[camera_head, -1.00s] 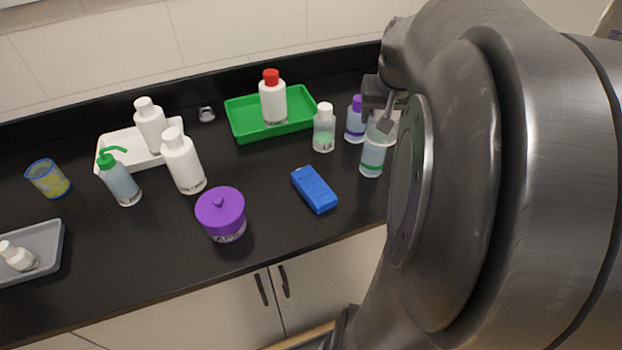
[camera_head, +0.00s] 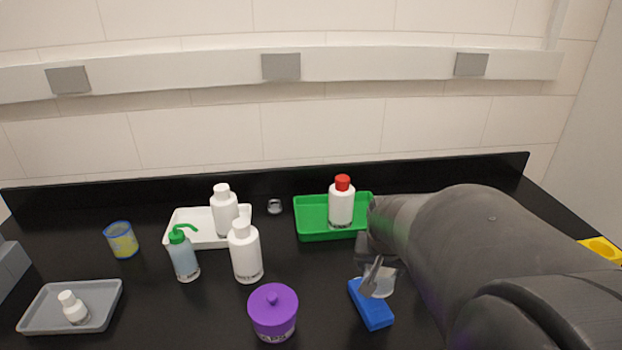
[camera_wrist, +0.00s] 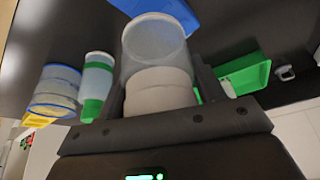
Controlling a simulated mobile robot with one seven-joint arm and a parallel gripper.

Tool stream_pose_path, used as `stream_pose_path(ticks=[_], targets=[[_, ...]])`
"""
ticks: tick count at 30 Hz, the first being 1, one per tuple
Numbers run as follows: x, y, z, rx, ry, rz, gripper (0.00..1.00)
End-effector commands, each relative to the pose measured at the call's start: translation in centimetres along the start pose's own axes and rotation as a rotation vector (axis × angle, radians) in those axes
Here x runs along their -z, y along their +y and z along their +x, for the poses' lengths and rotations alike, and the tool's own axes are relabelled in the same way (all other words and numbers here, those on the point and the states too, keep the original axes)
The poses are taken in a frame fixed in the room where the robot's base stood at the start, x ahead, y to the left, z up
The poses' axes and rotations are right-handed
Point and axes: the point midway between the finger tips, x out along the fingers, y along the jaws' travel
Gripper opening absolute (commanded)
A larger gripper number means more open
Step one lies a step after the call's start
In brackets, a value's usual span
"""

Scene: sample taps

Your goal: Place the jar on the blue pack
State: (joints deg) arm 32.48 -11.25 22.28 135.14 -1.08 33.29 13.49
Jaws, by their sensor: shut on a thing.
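The jar has a frosted, clear body and a white part between my fingers in the wrist view (camera_wrist: 155,50). My gripper (camera_head: 376,276) is shut on it, with a finger on each side of the white part. In the head view a pale piece of the jar (camera_head: 386,282) shows beside the finger, over the right side of the blue pack. The blue pack (camera_head: 373,312) lies flat on the black counter; it also shows beyond the jar's far end in the wrist view (camera_wrist: 180,10). I cannot tell whether jar and pack touch.
A purple-lidded pot (camera_head: 273,312) stands left of the pack. A green tray (camera_head: 313,236) with a red-capped bottle (camera_head: 341,203) is behind. In the wrist view, a green-banded bottle (camera_wrist: 96,85) and blue-rimmed containers (camera_wrist: 56,90) stand near the jar. Counter between pot and pack is clear.

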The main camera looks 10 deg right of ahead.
Motion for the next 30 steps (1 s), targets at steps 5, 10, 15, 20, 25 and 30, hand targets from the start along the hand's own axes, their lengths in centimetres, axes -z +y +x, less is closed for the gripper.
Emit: stream_pose_path(ticks=[5,10,15,20,25,30], targets=[[0.0,-1.1,0.9,0.001,0.0,0.0,0.39],[-1.0,-1.0,3.1,0.001,-0.004,0.001,0.39],[-1.5,-1.1,4.5,0.0,-0.001,0.0,0.39],[-1.5,-1.1,4.5,0.001,0.001,0.0,0.39],[-1.6,-1.1,4.7,0.001,0.0,0.0,0.39],[-1.6,-1.1,4.7,0.001,0.001,0.0,0.74]])
